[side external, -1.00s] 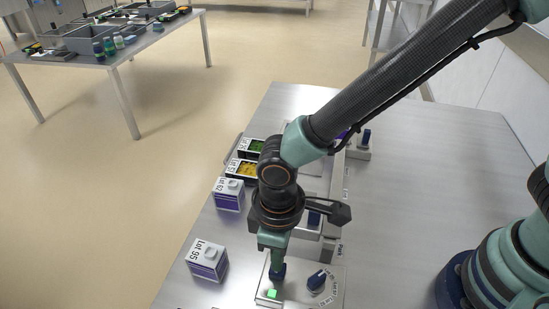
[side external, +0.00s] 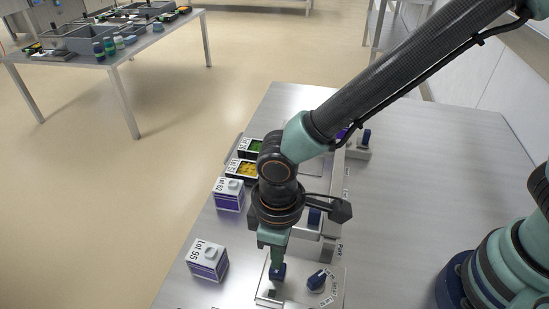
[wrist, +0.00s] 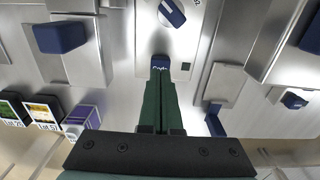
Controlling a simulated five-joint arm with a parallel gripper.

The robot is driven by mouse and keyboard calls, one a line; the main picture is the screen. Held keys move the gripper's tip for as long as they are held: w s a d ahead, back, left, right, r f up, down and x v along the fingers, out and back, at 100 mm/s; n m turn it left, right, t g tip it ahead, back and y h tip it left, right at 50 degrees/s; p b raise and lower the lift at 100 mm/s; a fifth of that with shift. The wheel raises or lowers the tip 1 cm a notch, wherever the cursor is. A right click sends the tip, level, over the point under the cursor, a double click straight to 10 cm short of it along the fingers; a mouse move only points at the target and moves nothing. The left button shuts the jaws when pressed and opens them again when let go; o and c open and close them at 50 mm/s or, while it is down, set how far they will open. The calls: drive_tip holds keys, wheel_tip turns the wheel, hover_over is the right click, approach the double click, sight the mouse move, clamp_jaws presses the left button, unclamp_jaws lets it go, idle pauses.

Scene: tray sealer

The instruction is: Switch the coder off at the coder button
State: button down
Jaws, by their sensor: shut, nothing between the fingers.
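The coder panel (side external: 300,295) is a pale metal plate at the bottom of the side view. My gripper (side external: 277,268) points down over it, fingers shut and empty. The fingertips are at the blue coder button (wrist: 160,60), which shows just past my gripper (wrist: 160,75) in the wrist view; they appear to touch it. The fingers partly hide the button, so how far it is pressed cannot be told. A small square lamp (side external: 272,293) beside the button is dark; it is also dark in the wrist view (wrist: 186,66). A blue rotary knob (side external: 317,280) sits to the right.
Purple-and-white cartons, Lot 95 (side external: 208,260) and Lot 92 (side external: 229,194), stand left of the panel. Food trays (side external: 242,168) lie farther back. A blue handle (side external: 314,217) stands behind the panel, near my wrist. The table's right side (side external: 420,190) is clear.

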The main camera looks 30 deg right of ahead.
drive_tip(key=shift+r, duration=0.15)
wheel_tip(320, 180, up, 12)
idle(1.2)
drive_tip(key=w+d+r+m+t, duration=0.1)
drive_tip(key=d+r+m+t, duration=0.1)
drive_tip(key=d, duration=0.7)
drive_tip(key=w+d+r+m+t, duration=0.1)
drive_tip(key=d+m, duration=0.3)
drive_tip(key=d, duration=0.6)
drive_tip(key=w+d+r+m+t, duration=0.1)
drive_tip(key=d+r+m+t, duration=0.1)
drive_tip(key=d, duration=0.8)
drive_tip(key=shift+w+r+m+t, duration=0.3)
drive_tip(key=shift+r+m, duration=0.2)
drive_tip(key=shift+r, duration=0.25)
